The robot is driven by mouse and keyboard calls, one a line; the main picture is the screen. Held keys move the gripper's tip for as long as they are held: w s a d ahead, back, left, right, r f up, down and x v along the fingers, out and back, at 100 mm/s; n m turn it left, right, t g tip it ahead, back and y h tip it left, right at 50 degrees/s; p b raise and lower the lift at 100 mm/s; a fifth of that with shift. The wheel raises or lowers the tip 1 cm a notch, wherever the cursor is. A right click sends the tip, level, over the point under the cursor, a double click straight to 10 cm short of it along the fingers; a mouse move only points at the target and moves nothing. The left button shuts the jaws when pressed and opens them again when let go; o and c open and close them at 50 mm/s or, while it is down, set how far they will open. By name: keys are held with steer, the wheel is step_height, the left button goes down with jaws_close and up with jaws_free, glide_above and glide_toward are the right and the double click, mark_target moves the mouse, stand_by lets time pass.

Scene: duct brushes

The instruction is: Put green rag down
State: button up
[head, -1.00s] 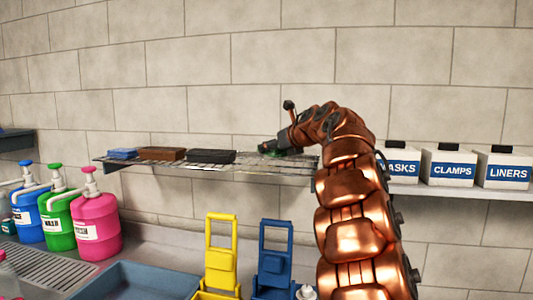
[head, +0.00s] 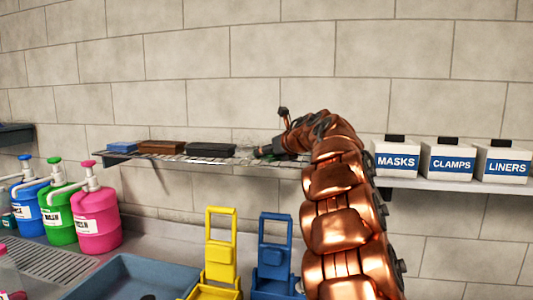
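My gripper (head: 264,152) is at the right part of the wire shelf (head: 200,158), low over it, just right of a black folded block or cloth (head: 211,150). It is small and dark in the head view, and its fingers cannot be made out clearly. The green rag cannot be clearly seen now; the gripper and arm hide the spot where green showed earlier. Whether the rag is held or touches the shelf cannot be told. A brown block (head: 162,147) and a blue one (head: 125,146) lie further left on the shelf.
White boxes labelled MASKS (head: 396,160), CLAMPS (head: 447,160) and LINERS (head: 503,162) stand on a shelf at right. Below are pink (head: 97,220), green (head: 61,222) and blue (head: 28,214) pump bottles, a blue-grey tray (head: 130,275), and yellow (head: 220,262) and blue (head: 274,258) stands.

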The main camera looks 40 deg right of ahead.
steer(key=shift+f, duration=0.2)
steer(key=o, duration=1.2)
steer(key=shift+o, duration=0.2)
steer(key=shift+r, duration=0.25)
steer(key=shift+s, duration=0.25)
steer(key=b+v, duration=0.3)
steer(key=v, duration=0.8)
steer(key=shift+s, duration=0.25)
